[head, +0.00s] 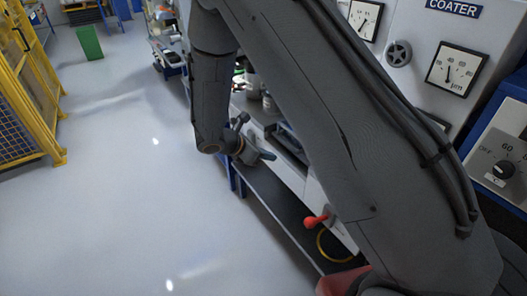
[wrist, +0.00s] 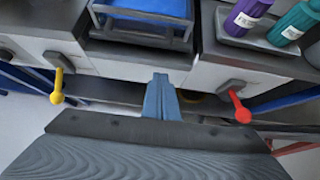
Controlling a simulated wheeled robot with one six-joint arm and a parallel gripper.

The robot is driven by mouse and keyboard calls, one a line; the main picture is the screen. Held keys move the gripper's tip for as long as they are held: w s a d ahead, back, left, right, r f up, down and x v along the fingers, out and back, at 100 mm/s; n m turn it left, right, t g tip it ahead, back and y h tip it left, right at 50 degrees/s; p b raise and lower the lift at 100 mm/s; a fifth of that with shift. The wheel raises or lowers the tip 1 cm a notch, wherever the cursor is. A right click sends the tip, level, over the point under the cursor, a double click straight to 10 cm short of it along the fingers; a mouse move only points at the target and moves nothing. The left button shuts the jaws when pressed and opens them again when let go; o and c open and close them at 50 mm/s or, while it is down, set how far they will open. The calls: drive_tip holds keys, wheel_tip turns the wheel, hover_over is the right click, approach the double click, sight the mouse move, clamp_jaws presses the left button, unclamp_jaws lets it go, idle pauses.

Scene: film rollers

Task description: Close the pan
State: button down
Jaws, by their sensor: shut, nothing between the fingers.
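A blue, tray-like thing (wrist: 150,28) sits in a dark metal frame at the top middle of the wrist view; I cannot tell for sure whether it is the pan. Below it is a pale front panel (wrist: 125,66). My gripper (wrist: 163,80) is shut and empty, its fingers pointing at this panel; contact cannot be told. In the head view my gripper (head: 266,155) is beside the machine's front, and my arm hides much of the machine. A yellow-knobbed lever (wrist: 57,88) is left of my gripper, and a red-knobbed lever (wrist: 239,108) is right of it.
The red lever also shows in the head view (head: 315,220), above a dark low shelf (head: 285,215). Purple and teal bottles (wrist: 250,12) stand at the wrist view's upper right. A yellow fence (head: 30,85) is far left. The pale floor (head: 130,190) is clear.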

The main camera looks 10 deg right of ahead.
drive_tip(key=w+d+f+p, duration=0.2)
drive_tip(key=d+p, duration=0.1)
drive_tip(key=d, duration=0.3)
drive_tip(key=shift+w+d, duration=0.35)
drive_tip(key=shift+w, duration=0.05)
drive_tip(key=shift+f, duration=0.1)
drive_tip(key=w+d+b, duration=0.1)
drive_tip(key=w+d, duration=0.1)
drive_tip(key=d, duration=0.3)
drive_tip(key=w+d+b, duration=0.2)
drive_tip(key=d, duration=0.2)
drive_tip(key=w+d+b, duration=0.2)
drive_tip(key=d, duration=0.3)
drive_tip(key=shift+w+d, duration=0.1)
drive_tip(key=shift+d, duration=0.25)
drive_tip(key=shift+w+d+b, duration=0.1)
drive_tip(key=shift+d+b, duration=0.25)
drive_tip(key=shift+b, duration=0.05)
drive_tip(key=shift+w+d, duration=0.1)
drive_tip(key=shift+d, duration=0.15)
